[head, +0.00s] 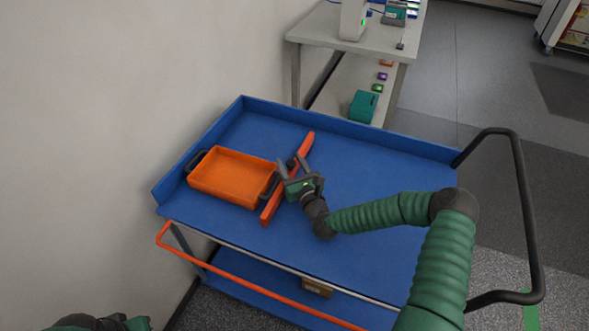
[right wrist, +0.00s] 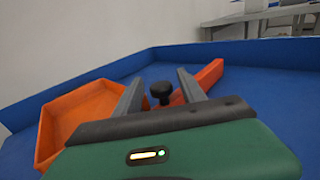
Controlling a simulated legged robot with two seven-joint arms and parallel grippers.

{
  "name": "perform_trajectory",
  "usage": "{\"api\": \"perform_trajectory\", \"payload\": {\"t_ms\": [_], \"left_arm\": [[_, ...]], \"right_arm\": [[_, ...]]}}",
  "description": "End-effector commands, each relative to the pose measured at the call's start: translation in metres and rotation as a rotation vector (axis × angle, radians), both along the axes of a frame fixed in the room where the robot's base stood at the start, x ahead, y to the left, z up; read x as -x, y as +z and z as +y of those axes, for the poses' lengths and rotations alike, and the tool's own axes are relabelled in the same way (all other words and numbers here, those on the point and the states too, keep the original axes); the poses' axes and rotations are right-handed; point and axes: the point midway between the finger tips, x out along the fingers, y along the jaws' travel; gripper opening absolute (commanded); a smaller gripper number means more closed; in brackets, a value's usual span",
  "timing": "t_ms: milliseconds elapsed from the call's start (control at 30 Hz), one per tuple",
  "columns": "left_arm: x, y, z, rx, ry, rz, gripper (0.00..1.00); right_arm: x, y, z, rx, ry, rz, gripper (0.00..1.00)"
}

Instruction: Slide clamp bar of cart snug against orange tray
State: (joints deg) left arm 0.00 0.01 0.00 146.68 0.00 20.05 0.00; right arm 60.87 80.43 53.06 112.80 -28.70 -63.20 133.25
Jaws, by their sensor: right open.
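The orange tray (head: 232,178) lies on the left part of the blue cart top, with a black handle at each end. The orange clamp bar (head: 270,207) lies across the cart top just right of the tray; its far end slants away from the tray. My right gripper (head: 290,166) is open over the middle of the bar. In the right wrist view the fingers (right wrist: 160,88) stand either side of a black knob (right wrist: 160,92) on the bar (right wrist: 205,79). The tray (right wrist: 75,118) shows left of the fingers. Whether the fingers touch the knob cannot be told. My left gripper is not clearly seen.
The blue cart (head: 370,185) has a raised rim at the back and left, and a black push handle (head: 525,200) at right. A grey table (head: 335,40) stands behind. A wall borders the left.

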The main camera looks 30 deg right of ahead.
Motion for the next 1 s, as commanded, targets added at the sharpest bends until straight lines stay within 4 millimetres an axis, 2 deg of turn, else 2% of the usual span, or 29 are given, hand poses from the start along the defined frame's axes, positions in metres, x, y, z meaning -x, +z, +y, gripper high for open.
{"api": "perform_trajectory", "payload": {"t_ms": [167,400,600,767,1000], "left_arm": [[0.000,0.001,0.000,0.000,0.000,0.000,0.00],[0.000,0.002,0.000,0.000,0.000,0.000,0.00],[0.000,0.001,0.000,0.000,0.000,0.000,0.00],[0.000,0.001,0.000,0.000,0.000,0.000,0.00],[0.000,0.001,0.000,0.000,0.000,0.000,0.00]], "right_arm": [[0.030,-0.001,0.002,-0.004,-0.001,0.004,0.48],[0.101,-0.002,0.007,-0.005,-0.002,0.005,0.48],[0.147,-0.003,0.011,-0.003,-0.002,0.004,0.48],[0.162,-0.002,0.012,-0.001,-0.001,0.002,0.48],[0.163,-0.002,0.013,0.000,0.000,0.001,0.48]]}}
